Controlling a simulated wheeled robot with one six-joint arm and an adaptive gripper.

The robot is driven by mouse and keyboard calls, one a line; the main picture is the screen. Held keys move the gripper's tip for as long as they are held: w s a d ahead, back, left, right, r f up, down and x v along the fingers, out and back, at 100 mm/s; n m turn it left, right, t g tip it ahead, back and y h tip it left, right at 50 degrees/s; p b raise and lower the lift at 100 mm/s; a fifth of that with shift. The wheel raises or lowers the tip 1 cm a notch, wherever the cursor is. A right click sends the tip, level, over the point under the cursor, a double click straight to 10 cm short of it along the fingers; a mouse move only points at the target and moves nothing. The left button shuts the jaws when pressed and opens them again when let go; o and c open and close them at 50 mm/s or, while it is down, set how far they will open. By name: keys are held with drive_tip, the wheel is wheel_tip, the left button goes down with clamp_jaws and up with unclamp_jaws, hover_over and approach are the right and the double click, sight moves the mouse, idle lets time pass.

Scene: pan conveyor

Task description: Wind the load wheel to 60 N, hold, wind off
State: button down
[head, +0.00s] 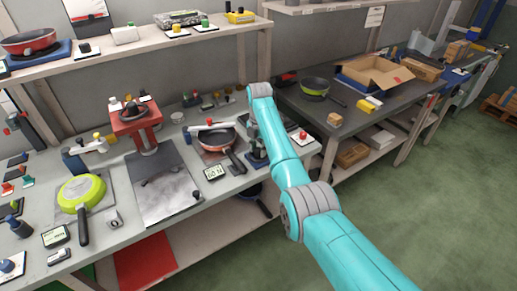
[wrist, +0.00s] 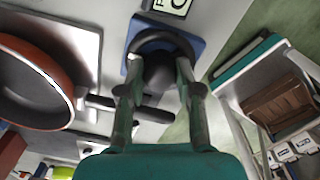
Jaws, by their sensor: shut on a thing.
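The load wheel is a dark round handwheel with a thick hub on a blue base; it shows in the wrist view (wrist: 160,38). My gripper (wrist: 158,72) is shut on the wheel, with one finger on each side of it. In the head view my arm reaches down to the bench and largely hides the wheel and gripper. In the wrist view a display (wrist: 172,5) is cut off by the top edge.
A red pan (head: 218,138) with a dark handle sits on a plate close left of my gripper; it also shows in the wrist view (wrist: 35,85). A red press (head: 135,118) and a lime-green pan (head: 82,190) stand farther left. A second bench (head: 360,110) lies right.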

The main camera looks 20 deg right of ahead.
sight(259, 149)
idle(0.3)
drive_tip(key=c, duration=0.8)
unclamp_jaws()
drive_tip(key=shift+o, duration=0.2)
wheel_tip(259, 149, up, 12)
